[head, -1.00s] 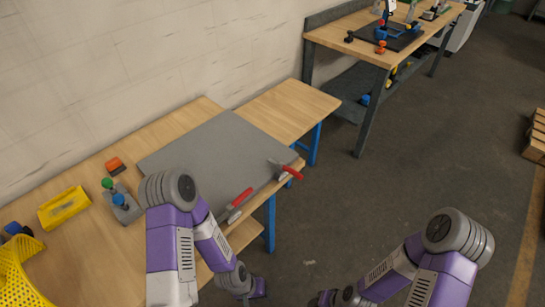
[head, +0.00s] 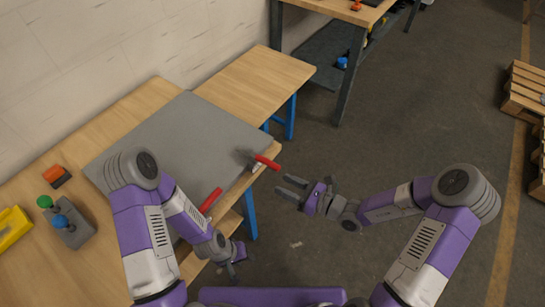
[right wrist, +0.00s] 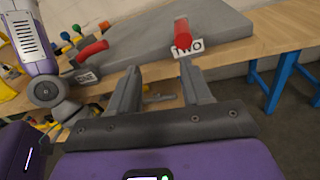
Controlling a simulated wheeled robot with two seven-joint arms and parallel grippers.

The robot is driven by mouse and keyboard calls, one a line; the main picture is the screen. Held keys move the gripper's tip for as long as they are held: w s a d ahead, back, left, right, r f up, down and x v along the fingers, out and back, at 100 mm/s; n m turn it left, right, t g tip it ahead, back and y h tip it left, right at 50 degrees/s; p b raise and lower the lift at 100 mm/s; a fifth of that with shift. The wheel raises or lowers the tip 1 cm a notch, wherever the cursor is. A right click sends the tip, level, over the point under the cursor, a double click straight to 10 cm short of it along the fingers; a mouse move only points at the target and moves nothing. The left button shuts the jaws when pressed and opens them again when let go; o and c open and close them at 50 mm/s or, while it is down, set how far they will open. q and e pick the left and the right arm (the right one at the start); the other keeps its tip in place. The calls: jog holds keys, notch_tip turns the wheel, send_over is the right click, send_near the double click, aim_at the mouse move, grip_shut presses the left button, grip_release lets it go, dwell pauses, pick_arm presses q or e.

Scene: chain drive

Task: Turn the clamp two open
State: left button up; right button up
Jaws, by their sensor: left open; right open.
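Clamp two has a red handle (head: 267,162) and stands at the right end of the grey board's front edge. In the right wrist view its red handle (right wrist: 182,34) points toward the camera, above a white "TWO" label (right wrist: 188,47). A second clamp with a red handle (head: 211,200) is further left on the same edge. It also shows in the right wrist view (right wrist: 92,51). My right gripper (head: 288,187) is open and empty, a little right of and in front of clamp two, apart from it. My left gripper (head: 236,262) is open, low in front of the table.
The grey board (head: 180,135) lies on the wooden table (head: 105,125). Orange, green and blue knobbed parts (head: 68,222) and a yellow bin (head: 12,228) are at the left. Open floor (head: 400,130) lies to the right; pallets (head: 525,90) stand beyond.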

aim_at(269, 163)
jog(key=shift+m+t, duration=0.8)
jog(key=shift+t, duration=0.1)
jog(key=w+a, duration=0.1)
jog(key=w, duration=0.1)
jog(key=w+a+b, duration=0.1)
jog(key=w+a, duration=0.1)
jog(key=w+a+r, duration=0.1)
jog(key=w, duration=0.2)
jog(key=shift+a+r+b, duration=0.1)
jog(key=shift+a+b, duration=0.2)
jog(key=shift+b, duration=0.1)
grip_shut()
